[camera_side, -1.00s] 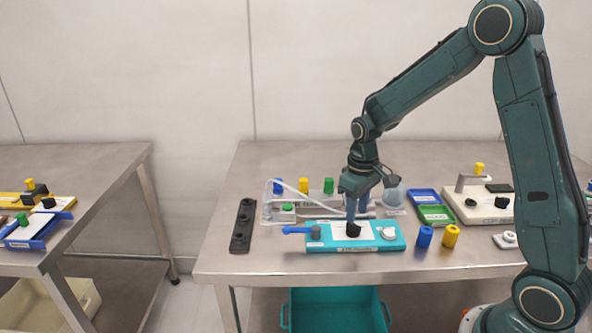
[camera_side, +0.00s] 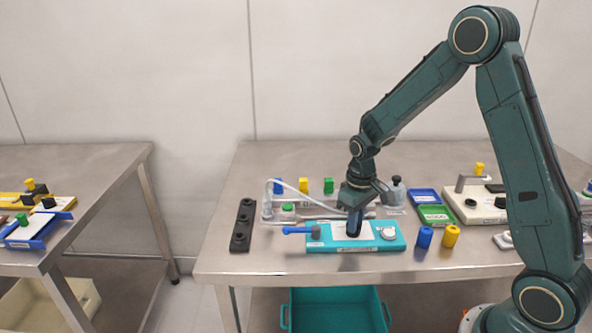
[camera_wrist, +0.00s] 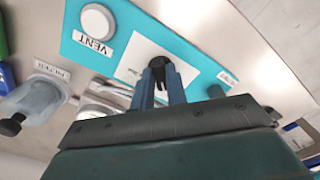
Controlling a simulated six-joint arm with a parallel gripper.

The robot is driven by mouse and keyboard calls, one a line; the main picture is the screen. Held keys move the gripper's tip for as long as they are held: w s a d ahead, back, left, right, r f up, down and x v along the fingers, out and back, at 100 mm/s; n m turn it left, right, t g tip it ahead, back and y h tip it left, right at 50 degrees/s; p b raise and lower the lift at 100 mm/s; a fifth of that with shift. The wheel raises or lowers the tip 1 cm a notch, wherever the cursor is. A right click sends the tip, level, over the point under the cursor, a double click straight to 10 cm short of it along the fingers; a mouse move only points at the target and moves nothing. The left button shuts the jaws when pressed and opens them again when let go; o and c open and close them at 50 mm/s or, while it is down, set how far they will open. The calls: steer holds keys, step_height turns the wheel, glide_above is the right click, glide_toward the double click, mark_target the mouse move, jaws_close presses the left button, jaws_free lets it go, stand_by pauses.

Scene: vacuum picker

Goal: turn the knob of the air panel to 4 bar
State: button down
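The teal air panel (camera_side: 326,246) lies near the table's front edge, with a white plate in its middle. Its black knob (camera_wrist: 158,61) shows at my fingertips in the wrist view; in the side view my fingers mostly hide it. My gripper (camera_side: 354,234) points down over the plate. In the wrist view its two blue fingers (camera_wrist: 161,76) stand either side of the knob's dark grip with a narrow gap between them. I cannot tell whether they press on it. The scale marks and the knob's pointer cannot be read.
A white VENT button (camera_wrist: 97,22) is to the knob's right in the side view; a blue lever (camera_side: 297,230) sticks out at the panel's left. Blue (camera_side: 424,237) and yellow (camera_side: 450,236) cylinders stand to the right. A dark bottle-topped filter (camera_side: 397,192) is behind. A black rail (camera_side: 242,226) lies left.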

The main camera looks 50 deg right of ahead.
steer(key=shift+m, duration=0.4)
steer(key=m, duration=0.4)
steer(key=shift+a, duration=0.1)
steer(key=shift+r+m, duration=0.1)
steer(key=shift+m, duration=1.9)
steer(key=shift+w, duration=0.1)
steer(key=c, duration=1.4)
jaws_free()
steer(key=shift+r, duration=0.1)
step_height(320, 180, up, 14)
steer(key=shift+f, duration=0.2)
